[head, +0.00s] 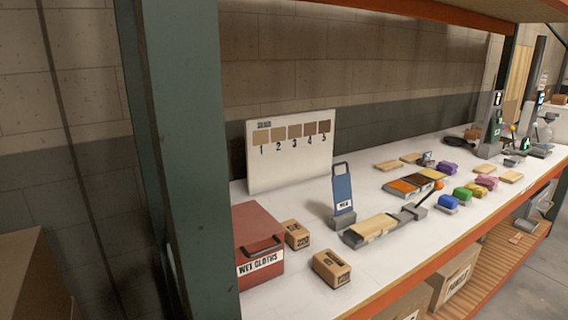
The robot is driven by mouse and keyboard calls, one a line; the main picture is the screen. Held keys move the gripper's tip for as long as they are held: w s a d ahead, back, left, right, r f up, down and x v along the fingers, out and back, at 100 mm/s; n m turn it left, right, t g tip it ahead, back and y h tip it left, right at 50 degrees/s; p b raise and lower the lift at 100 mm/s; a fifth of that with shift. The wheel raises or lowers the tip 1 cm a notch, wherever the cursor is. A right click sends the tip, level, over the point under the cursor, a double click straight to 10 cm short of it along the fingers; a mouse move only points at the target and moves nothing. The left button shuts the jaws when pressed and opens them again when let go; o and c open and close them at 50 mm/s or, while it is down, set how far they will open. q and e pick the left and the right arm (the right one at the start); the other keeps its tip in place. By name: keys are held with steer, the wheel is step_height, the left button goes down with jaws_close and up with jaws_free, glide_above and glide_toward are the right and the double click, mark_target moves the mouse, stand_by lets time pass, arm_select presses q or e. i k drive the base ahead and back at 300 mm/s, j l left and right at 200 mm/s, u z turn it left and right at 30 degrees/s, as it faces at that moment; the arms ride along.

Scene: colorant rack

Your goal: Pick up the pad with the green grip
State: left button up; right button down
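The pad with the green grip (462,194) sits on the white shelf top, toward the front edge in the right half of the head view. It is small here, and its underside is hard to make out. It stands in a row of similar coloured pieces, between a blue one (447,202) nearer to me and a yellow one (477,189) farther along. Neither of my grippers shows in this view.
A green upright post (178,140) stands close at left. A red box labelled wet cloths (257,240), small brown blocks (331,268), a blue upright holder (343,195) and a wooden board (372,230) stand on the near shelf. An orange beam (400,291) edges the front.

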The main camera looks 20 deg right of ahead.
mark_target(464, 195)
steer(key=z, duration=1.6)
